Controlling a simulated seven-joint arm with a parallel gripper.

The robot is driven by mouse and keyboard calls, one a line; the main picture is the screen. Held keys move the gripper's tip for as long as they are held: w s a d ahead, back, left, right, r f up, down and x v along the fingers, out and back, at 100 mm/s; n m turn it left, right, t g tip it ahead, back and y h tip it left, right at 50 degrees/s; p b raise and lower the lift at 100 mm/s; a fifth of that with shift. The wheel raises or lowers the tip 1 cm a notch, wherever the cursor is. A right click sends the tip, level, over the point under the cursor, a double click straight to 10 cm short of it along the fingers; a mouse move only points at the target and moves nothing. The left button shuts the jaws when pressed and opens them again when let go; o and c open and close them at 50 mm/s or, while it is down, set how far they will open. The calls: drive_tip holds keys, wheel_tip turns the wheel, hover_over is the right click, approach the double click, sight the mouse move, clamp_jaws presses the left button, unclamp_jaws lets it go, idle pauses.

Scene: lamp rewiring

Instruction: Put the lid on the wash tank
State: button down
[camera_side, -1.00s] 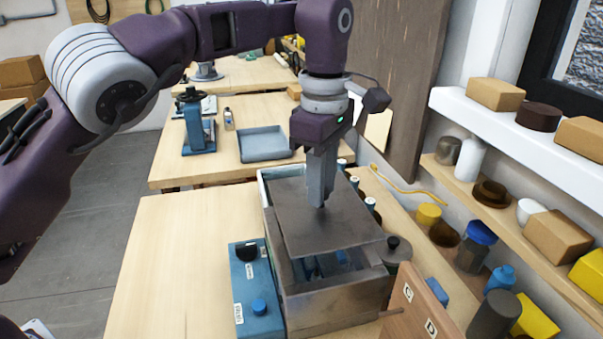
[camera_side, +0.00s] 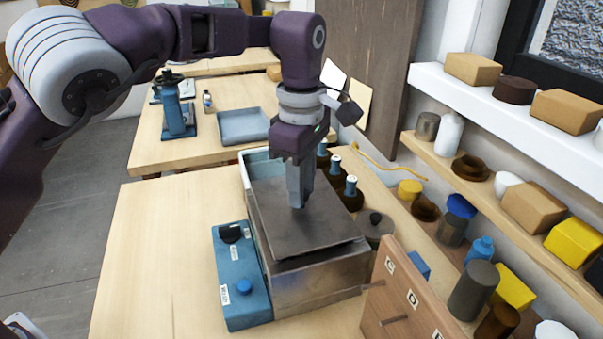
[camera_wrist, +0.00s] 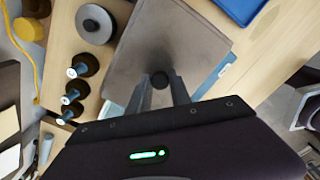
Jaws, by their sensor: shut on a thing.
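The lid (camera_side: 303,222) is a flat dark grey plate lying over the top of the wash tank (camera_side: 322,283), a metal box on the wooden bench. The lid looks nearly level, with its near edge close above or on the tank's rim; I cannot tell whether it touches all round. My gripper (camera_side: 297,203) points down and is shut on the lid's dark knob. In the wrist view the lid (camera_wrist: 178,40) fills the middle, and the fingers of my gripper (camera_wrist: 160,82) close around the round knob (camera_wrist: 160,80).
A blue control box (camera_side: 240,278) stands against the tank's left side. Brown bottles (camera_side: 350,193) and a round grey lidded pot (camera_side: 375,226) stand close on the right. The bench is clear at left.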

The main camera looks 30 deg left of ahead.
drive_tip(key=shift+f, duration=0.7)
drive_tip(key=shift+f, duration=0.2)
drive_tip(key=c, duration=1.1)
unclamp_jaws()
wheel_tip(320, 180, up, 7)
drive_tip(key=shift+r, duration=0.1)
drive_tip(key=s+a+r+m+t+h, duration=0.1)
drive_tip(key=s+a+r+m, duration=0.25)
drive_tip(key=a, duration=0.25)
drive_tip(key=s+a+r+m+t+h, duration=0.1)
drive_tip(key=s+a+r+m, duration=0.1)
drive_tip(key=s+a+r, duration=0.4)
drive_tip(key=s+a+f+m+t+y, duration=0.1)
drive_tip(key=s+a+f+m, duration=0.2)
drive_tip(key=s+m, duration=0.3)
drive_tip(key=s+a+f+m+t+y, duration=0.1)
drive_tip(key=s+a+f+m, duration=0.3)
drive_tip(key=s, duration=0.9)
drive_tip(key=shift+s+f+m+t, duration=0.3)
drive_tip(key=shift+f+m+t, duration=0.2)
drive_tip(key=shift+m+t, duration=0.55)
